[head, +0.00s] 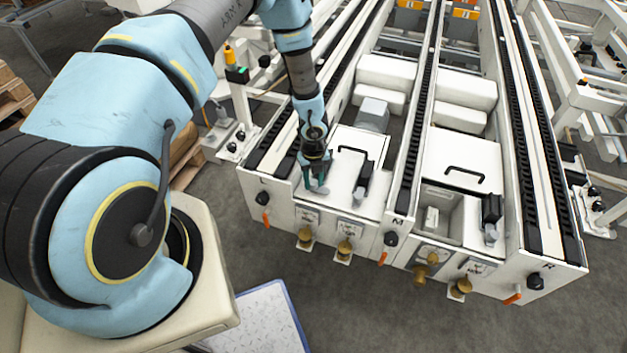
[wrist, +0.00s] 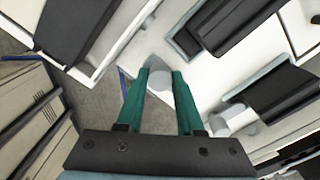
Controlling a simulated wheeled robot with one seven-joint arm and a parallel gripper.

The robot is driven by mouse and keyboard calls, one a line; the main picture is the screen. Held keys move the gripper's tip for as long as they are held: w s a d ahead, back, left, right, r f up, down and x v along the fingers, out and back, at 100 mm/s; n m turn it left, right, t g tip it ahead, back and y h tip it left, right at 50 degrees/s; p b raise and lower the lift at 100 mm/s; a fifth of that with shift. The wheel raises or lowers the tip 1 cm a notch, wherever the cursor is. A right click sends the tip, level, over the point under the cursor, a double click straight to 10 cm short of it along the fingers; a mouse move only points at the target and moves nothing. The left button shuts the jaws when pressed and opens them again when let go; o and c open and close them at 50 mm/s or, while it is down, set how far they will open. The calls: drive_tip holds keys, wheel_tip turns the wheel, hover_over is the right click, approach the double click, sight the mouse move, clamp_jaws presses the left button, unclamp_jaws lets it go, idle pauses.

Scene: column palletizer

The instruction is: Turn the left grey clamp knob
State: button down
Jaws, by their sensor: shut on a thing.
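My gripper (head: 315,186) is at the front left corner of the left bay's white cover, pointing down. In the wrist view its two green fingers (wrist: 161,76) are shut around the left grey clamp knob (wrist: 159,83), a small pale grey piece between the tips. In the head view the gripper mostly hides this knob. A second clamp with a black body (head: 363,178) and grey knob (head: 358,197) stands to the right on the same cover; its knob also shows in the wrist view (wrist: 235,117).
The left white cover (head: 345,170) has a black handle. The right bay has another cover (head: 460,160), an open recess and a black clamp (head: 491,208). Brass knobs (head: 345,248) and orange levers line the front. Black conveyor rails (head: 410,130) flank the bays.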

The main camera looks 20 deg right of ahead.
drive_tip(key=shift+n, duration=0.3)
drive_tip(key=n+b, duration=0.2)
drive_tip(key=shift+f+n, duration=0.1)
drive_tip(key=shift+n, duration=0.3)
drive_tip(key=n+b, duration=0.2)
drive_tip(key=n, duration=0.3)
drive_tip(key=n+b, duration=0.2)
drive_tip(key=n, duration=0.3)
drive_tip(key=shift+n+b, duration=0.65)
drive_tip(key=shift+n, duration=1.55)
drive_tip(key=c, duration=0.5)
unclamp_jaws()
drive_tip(key=shift+c, duration=0.2)
